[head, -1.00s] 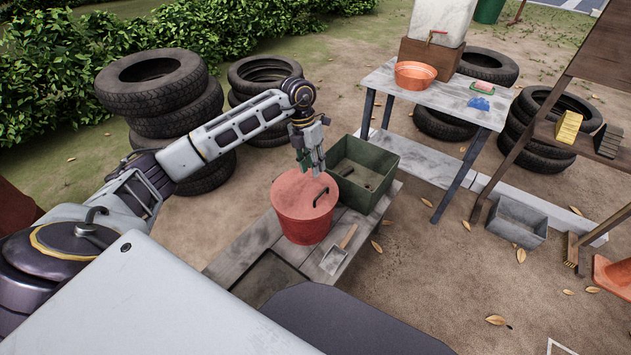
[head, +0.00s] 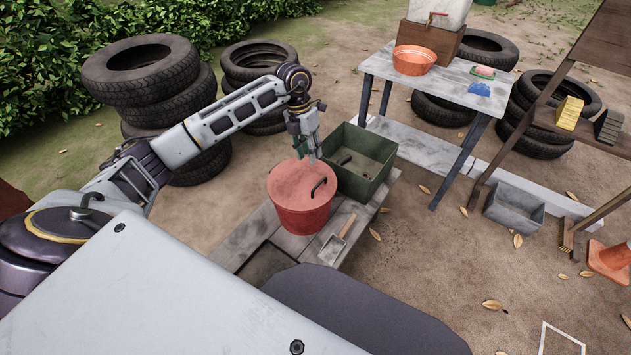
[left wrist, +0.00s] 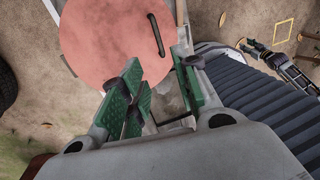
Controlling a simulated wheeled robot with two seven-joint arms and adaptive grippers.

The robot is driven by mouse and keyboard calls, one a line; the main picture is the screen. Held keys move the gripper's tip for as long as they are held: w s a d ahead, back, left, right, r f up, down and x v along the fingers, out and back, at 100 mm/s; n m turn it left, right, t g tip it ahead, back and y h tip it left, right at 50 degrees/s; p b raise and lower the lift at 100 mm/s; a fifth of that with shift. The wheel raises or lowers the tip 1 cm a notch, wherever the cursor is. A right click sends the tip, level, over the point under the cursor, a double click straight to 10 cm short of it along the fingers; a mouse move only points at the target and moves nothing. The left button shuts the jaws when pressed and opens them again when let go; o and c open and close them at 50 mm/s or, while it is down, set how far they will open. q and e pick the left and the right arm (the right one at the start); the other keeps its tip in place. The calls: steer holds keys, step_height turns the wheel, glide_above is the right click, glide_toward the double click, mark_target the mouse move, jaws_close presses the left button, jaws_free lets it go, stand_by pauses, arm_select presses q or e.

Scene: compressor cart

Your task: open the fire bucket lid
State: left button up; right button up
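The red fire bucket (head: 303,217) stands upright on a low wooden bench. Its round red lid (head: 292,182) lies flat on top, closed, with a dark bar handle (head: 319,187) near its right edge. The lid (left wrist: 105,40) and handle (left wrist: 156,35) also show in the left wrist view. My left gripper (head: 309,158) is above the lid's far edge, apart from the handle. In the left wrist view its green-padded fingers (left wrist: 160,82) stand apart with nothing between them. A part of my right arm, seemingly with its gripper (left wrist: 248,47), shows small at the upper right there; its fingers are unclear.
A green crate (head: 372,182) stands right behind the bucket, close to my left gripper. A small trowel (head: 335,244) lies in front of the bucket on the bench (head: 245,240). Tyre stacks (head: 150,85) stand behind my left arm. A table (head: 440,85) with an orange basin stands farther right.

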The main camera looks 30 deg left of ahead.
mark_target(317, 185)
arm_select(q)
steer(key=f, duration=0.4)
steer(key=d+f, duration=0.1)
steer(key=f, duration=0.3)
steer(key=d+f, duration=0.1)
steer(key=f, duration=0.3)
steer(key=shift+s+d+f+b, duration=0.15)
steer(key=shift+d+f+b, duration=0.1)
steer(key=shift+f+b, duration=0.05)
jaws_close()
